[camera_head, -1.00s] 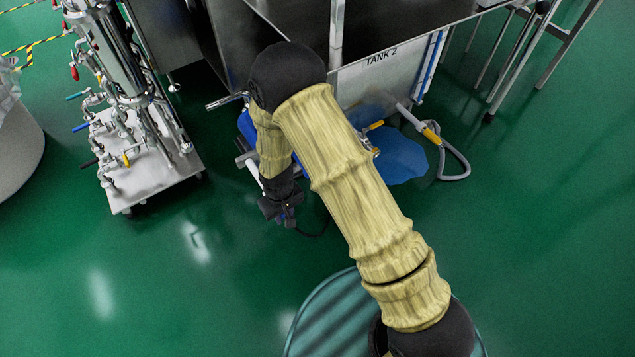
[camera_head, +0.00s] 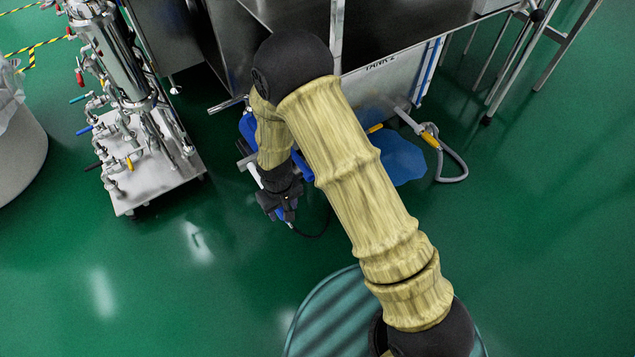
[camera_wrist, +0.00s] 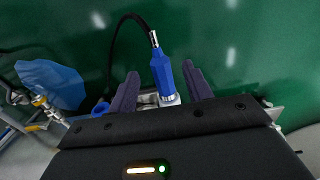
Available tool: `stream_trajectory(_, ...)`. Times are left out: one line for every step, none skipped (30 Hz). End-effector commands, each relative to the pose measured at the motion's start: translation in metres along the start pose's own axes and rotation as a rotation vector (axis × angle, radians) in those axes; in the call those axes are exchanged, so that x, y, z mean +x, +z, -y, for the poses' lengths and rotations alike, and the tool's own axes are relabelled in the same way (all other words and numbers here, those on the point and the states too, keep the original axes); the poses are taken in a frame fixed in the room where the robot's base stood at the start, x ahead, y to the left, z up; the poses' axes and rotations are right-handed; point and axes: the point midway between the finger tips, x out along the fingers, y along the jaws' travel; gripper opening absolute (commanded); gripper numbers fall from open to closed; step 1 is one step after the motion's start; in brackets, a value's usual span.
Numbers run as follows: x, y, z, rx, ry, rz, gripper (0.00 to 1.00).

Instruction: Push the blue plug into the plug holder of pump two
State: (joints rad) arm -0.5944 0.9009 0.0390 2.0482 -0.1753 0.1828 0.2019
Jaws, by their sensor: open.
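The blue plug (camera_wrist: 162,76) stands between the two dark fingers of my gripper (camera_wrist: 161,70) in the wrist view, with a gap on either side. A black cable leaves its metal end and curves left. Its lower end meets a pale metallic part (camera_wrist: 172,100), mostly hidden by my gripper; I cannot tell how far the plug is in it or whether that is the holder of pump two. In the head view my gripper (camera_head: 284,208) is low beside the tank, and a bit of the blue plug (camera_head: 283,214) shows under it.
The tank marked TANK 2 (camera_head: 380,85) stands behind my arm. A blue sheet-like patch (camera_head: 403,160) lies below it, with a grey hose (camera_head: 455,160) to the right. A wheeled pipe skid (camera_head: 150,180) stands left. Open green floor lies in front.

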Motion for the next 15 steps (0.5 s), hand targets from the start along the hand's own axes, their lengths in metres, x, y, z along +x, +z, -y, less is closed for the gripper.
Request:
stream_trajectory(-0.018,-0.001,0.000,0.000,0.000,-0.002,0.50)
stream_trajectory(-0.023,0.000,0.000,0.001,0.000,-0.001,0.50)
stream_trajectory(-0.031,0.000,0.000,0.000,0.000,-0.001,0.50)
stream_trajectory(-0.037,0.000,0.000,0.000,0.000,-0.002,0.50)
stream_trajectory(-0.043,0.000,0.000,0.000,0.000,-0.002,0.50)
stream_trajectory(-0.051,0.000,0.000,0.000,0.000,-0.001,0.50)
stream_trajectory(-0.057,0.000,0.000,-0.001,0.000,-0.001,0.50)
stream_trajectory(-0.063,0.000,0.000,-0.001,0.000,-0.001,0.50)
stream_trajectory(-0.071,0.000,0.000,-0.001,-0.001,-0.002,0.50)
stream_trajectory(-0.077,0.000,0.000,-0.002,-0.001,-0.002,0.50)
stream_trajectory(-0.083,-0.001,0.000,-0.002,-0.001,-0.002,0.50)
stream_trajectory(-0.091,-0.001,0.000,-0.002,0.000,-0.002,0.50)
stream_trajectory(-0.096,0.000,0.000,-0.002,-0.001,-0.002,0.50)
stream_trajectory(-0.102,-0.001,0.000,-0.002,-0.001,-0.002,0.50)
stream_trajectory(-0.108,0.000,0.000,-0.002,0.000,-0.002,0.50)
